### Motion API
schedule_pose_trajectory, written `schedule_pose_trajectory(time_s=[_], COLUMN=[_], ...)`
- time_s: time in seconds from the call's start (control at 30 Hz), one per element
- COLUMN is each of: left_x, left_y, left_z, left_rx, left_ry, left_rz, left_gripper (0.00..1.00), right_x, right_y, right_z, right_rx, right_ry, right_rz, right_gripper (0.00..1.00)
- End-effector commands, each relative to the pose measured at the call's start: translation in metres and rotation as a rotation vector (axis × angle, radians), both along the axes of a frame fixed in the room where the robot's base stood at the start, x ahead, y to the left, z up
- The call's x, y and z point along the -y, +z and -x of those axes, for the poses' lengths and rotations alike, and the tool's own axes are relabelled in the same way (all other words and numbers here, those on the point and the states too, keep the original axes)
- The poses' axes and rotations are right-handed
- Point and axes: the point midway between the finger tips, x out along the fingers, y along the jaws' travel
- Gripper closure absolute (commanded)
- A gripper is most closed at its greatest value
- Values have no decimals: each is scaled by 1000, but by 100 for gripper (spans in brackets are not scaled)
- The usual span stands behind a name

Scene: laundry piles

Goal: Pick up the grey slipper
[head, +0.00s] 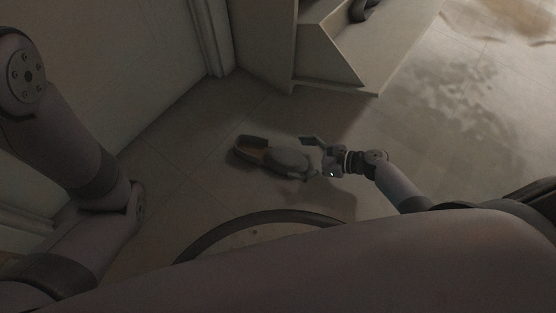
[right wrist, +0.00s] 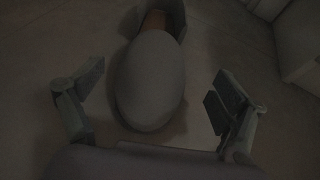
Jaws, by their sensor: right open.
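The grey slipper (head: 287,160) lies on the tiled floor in the middle of the head view, its brownish open heel end to the left and its rounded toe to the right. My right gripper (head: 308,160) is open at the toe end. In the right wrist view the slipper's toe (right wrist: 150,82) sits between the two spread fingers of the right gripper (right wrist: 148,92), with a gap on each side and nothing held. My left arm shows at the left of the head view, but its gripper is not seen.
A pale cabinet (head: 322,50) with an open slanted front stands beyond the slipper, with a dark item (head: 362,10) on it. A wall is at the left. A dark curved rim (head: 262,217) lies nearer me. Floor around the slipper is clear.

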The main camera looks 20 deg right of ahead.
Motion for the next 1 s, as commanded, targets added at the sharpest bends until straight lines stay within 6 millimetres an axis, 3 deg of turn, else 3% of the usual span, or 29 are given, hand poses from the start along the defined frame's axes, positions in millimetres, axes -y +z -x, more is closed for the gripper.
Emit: schedule_pose_trajectory(time_s=[0.5, 0.83, 1.0], left_x=[0, 0, 0], left_y=[-42, -42, -42], left_z=[0, 0, 0], left_rx=[1, 1, 1], left_ry=[0, 0, 0], left_rz=[-1, -1, -1], left_gripper=[69, 69, 69], right_x=[-41, -46, -46], right_y=[-24, -23, -23], right_z=[-19, -22, -22], right_rx=[3, 1, 1], right_ry=[1, -1, -1], right_rz=[0, 1, 1], right_gripper=[9, 9, 20])
